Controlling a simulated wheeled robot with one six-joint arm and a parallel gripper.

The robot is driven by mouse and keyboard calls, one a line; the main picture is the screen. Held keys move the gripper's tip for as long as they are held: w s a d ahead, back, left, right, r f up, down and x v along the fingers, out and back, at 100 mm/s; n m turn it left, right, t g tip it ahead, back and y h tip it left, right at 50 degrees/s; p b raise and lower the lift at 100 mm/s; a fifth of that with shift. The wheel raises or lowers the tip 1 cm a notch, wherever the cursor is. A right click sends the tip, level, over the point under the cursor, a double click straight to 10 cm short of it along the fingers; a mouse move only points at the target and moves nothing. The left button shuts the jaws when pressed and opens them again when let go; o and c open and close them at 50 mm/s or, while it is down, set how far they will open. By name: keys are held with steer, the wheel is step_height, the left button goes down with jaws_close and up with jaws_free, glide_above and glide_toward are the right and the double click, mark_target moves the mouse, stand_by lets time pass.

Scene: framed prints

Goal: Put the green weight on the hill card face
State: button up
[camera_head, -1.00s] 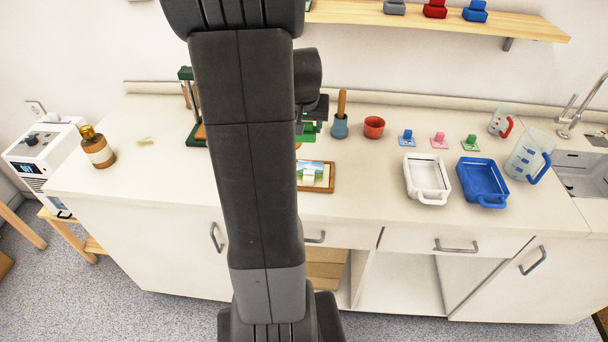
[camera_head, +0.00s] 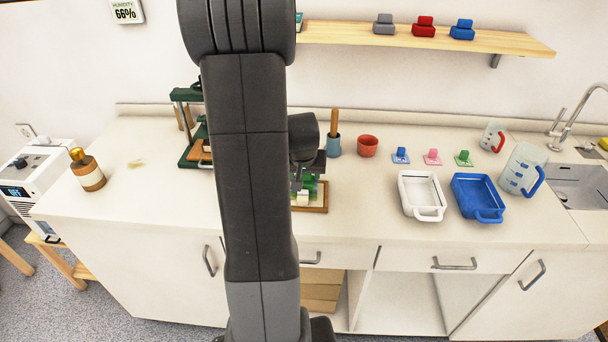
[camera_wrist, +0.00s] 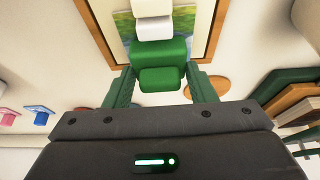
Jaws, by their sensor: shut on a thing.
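The green weight (camera_wrist: 162,65) is between my gripper's fingers (camera_wrist: 162,84) in the wrist view, and my gripper is shut on it. The hill card face (camera_wrist: 186,24) is a blue, green and yellow print in a wooden frame (camera_wrist: 85,30). A white weight (camera_wrist: 152,20) rests on the card. The green weight overlaps the card's near part in the wrist view; I cannot tell whether it touches. In the head view my gripper (camera_head: 308,184) is at the frame (camera_head: 318,209), and my arm hides part of it.
White (camera_head: 422,216) and blue (camera_head: 478,214) trays stand to the right. Behind them are small blue (camera_head: 400,155), pink (camera_head: 432,156) and green (camera_head: 463,158) pieces. A red cup (camera_head: 367,147) and a tool pot (camera_head: 334,147) stand behind the frame. A green press (camera_head: 190,130) is left.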

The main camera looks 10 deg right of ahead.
steer(key=o, duration=0.8)
steer(key=shift+f, duration=0.15)
steer(key=o, duration=0.5)
steer(key=shift+c, duration=0.2)
steer(key=shift+s+r, duration=0.1)
steer(key=shift+r, duration=0.55)
steer(key=v, duration=1.1)
steer(key=shift+s, duration=0.15)
